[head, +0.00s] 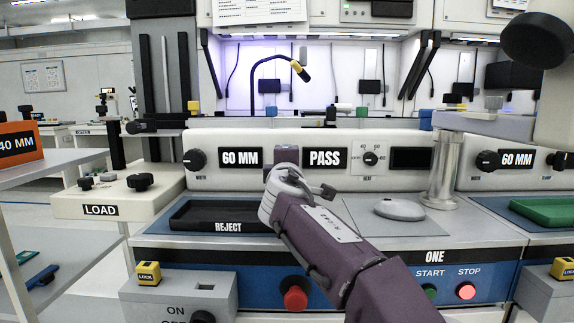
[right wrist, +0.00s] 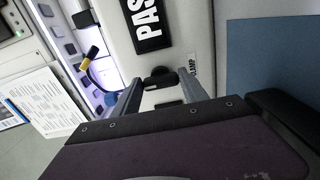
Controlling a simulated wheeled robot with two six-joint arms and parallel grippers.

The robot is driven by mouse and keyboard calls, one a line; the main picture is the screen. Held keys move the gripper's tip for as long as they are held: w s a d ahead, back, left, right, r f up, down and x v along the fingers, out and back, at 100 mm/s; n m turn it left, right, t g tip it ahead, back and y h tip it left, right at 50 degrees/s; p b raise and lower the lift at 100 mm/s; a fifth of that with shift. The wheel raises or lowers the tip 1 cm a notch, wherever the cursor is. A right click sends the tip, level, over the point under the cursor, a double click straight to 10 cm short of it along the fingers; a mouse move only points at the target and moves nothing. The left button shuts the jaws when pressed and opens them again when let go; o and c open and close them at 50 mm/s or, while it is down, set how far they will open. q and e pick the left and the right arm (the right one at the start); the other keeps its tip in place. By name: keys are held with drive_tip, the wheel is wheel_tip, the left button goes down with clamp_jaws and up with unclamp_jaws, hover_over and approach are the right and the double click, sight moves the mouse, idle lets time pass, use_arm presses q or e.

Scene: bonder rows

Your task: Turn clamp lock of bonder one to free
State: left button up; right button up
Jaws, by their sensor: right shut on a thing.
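Bonder one is the white and blue machine in the middle of the head view, with a ONE label (head: 434,257) on its blue front. In the right wrist view, its clamp lock, a small black knob (right wrist: 160,74), sits on the white panel beside a partly hidden CLAMP label (right wrist: 193,68). My right gripper (right wrist: 160,90) is shut on the knob, one finger on each side. In the head view my purple right arm reaches up to the panel, and the gripper body (head: 287,155) hides the knob. Its exact turn angle is hard to tell. My left gripper is not in view.
A PASS sign (head: 325,158) and a HEAT dial (head: 370,158) are right of the gripper. A black REJECT tray (head: 228,226) lies below left. A grey rounded piece (head: 399,209) rests on the worktop. A red knob (head: 295,298) and START and STOP buttons (head: 466,290) are on the front.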

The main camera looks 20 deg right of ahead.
drive_tip(key=o, duration=1.4)
drive_tip(key=v, duration=0.8)
drive_tip(key=shift+s+a, duration=0.1)
drive_tip(key=shift+s, duration=0.45)
